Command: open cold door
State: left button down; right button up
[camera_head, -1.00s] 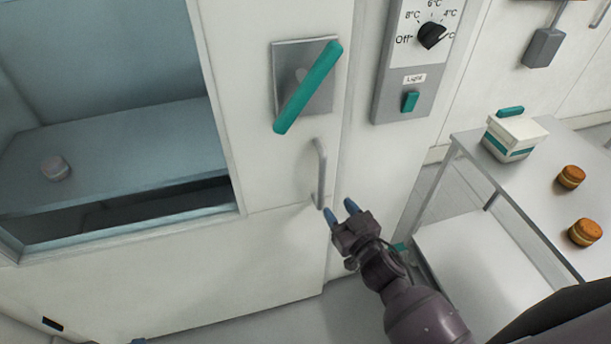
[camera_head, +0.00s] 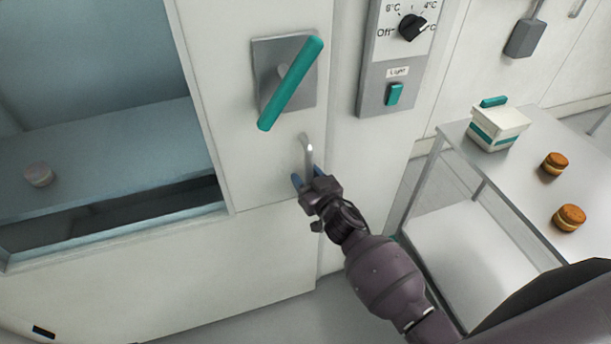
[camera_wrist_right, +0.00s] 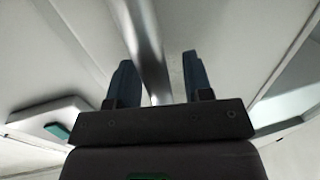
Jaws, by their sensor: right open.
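The white cold door (camera_head: 262,245) with a large window stands at the left and looks closed. A teal lever (camera_head: 290,84) sits slanted on a grey plate on it. Below the lever is a vertical metal pull handle (camera_head: 308,150). My right gripper (camera_head: 303,182) is at the lower part of this handle and covers its lower end. In the right wrist view the handle (camera_wrist_right: 143,45) runs between the two open blue fingers (camera_wrist_right: 158,82), with a gap to the right finger. My left gripper is not in view.
A control panel (camera_head: 374,97) with a dial and teal light switch is right of the door. A metal table (camera_head: 520,190) at the right bears a white tub (camera_head: 497,128) and two round filled pastries (camera_head: 568,217). A pale round (camera_head: 38,174) shows behind the window.

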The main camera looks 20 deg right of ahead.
jog(key=shift+w, duration=0.25)
grip_shut()
jog(key=shift+s, duration=0.15)
